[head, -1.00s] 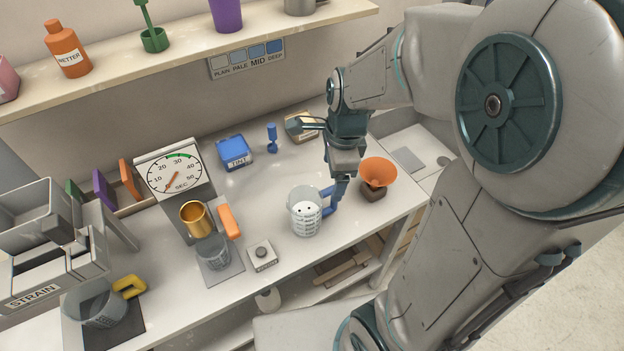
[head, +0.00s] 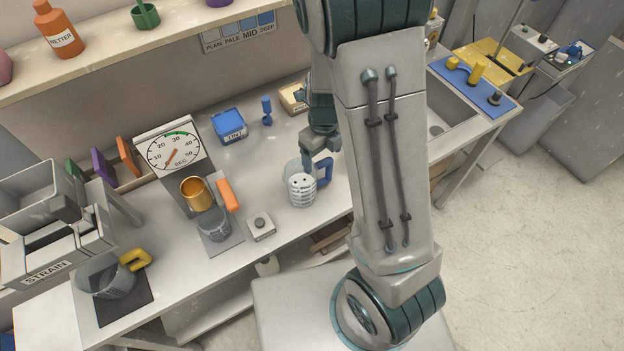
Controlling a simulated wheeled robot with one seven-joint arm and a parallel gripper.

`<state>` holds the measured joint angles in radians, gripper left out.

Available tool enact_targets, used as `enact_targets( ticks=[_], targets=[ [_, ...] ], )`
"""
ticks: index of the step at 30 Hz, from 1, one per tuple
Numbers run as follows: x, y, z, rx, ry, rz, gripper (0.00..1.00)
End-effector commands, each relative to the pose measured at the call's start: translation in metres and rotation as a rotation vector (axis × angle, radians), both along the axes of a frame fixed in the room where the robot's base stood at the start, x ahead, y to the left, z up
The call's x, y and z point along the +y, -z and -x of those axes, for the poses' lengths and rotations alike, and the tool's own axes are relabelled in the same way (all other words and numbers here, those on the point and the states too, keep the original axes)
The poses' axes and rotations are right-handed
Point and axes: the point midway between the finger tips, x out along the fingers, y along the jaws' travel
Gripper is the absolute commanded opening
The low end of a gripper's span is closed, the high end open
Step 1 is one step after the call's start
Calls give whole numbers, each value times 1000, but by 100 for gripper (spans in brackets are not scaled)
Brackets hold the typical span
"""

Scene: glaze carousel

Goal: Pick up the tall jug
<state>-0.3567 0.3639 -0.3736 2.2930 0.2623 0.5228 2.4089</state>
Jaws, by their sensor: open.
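A clear jug with a blue handle (head: 325,171) stands on the bench, its handle to the right; a white part with dark holes shows in it. Two other clear jugs show: one with an orange handle (head: 213,224) on a grey plate, and one with a yellow handle (head: 107,278) on a dark mat. I cannot tell for sure which is the tall jug. My gripper (head: 319,155) is open, pointing down at the blue-handled jug, close above its handle and rim. Whether it touches is unclear, and my arm hides part of it.
A dial (head: 173,150), a gold cup (head: 196,193) and a small white box with a knob (head: 261,223) stand left of the blue-handled jug. A blue TINT box (head: 229,125) is behind. A shelf (head: 100,78) overhangs the back.

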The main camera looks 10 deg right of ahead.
Motion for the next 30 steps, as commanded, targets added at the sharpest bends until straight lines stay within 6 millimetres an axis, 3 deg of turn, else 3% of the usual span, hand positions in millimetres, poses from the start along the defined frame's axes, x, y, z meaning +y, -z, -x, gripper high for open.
enact_targets(
  ticks=[8, 18, 28, 30],
  targets=[
    [-1, 21, 1, 2, 1, 0, 80],
    [-4, 61, 1, 4, 0, 0, 80],
    [-3, 67, 0, 0, -1, -1, 80],
    [-3, 67, 0, 0, -1, -1, 63]
  ],
)
